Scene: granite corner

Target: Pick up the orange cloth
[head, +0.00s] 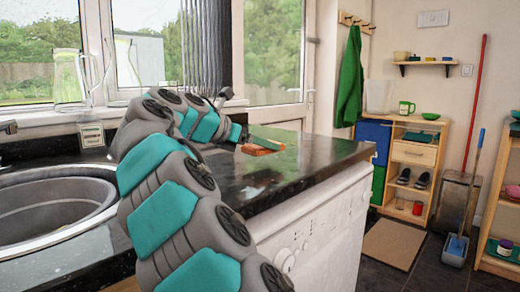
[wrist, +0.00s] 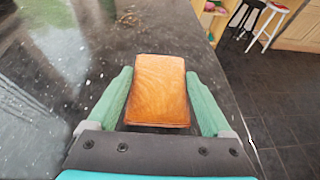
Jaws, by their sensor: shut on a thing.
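The orange cloth (wrist: 160,88) looks like a smooth, folded, block-like orange piece in the wrist view. My gripper (wrist: 160,100) has its two green fingers on the left and right sides of it and is shut on it. In the head view the orange cloth (head: 258,149) shows at the end of my arm, over the black granite countertop (head: 300,165). My gripper (head: 262,142) is small there and partly hidden by my arm. I cannot tell for sure whether the cloth touches the counter.
A round grey sink (head: 45,205) is at the left. A glass jug (head: 68,80) stands by the window. White appliance fronts (head: 315,225) are below the counter edge. A shelf unit (head: 412,155), a blue dustpan (head: 456,245) and a mat (head: 393,243) are at the right.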

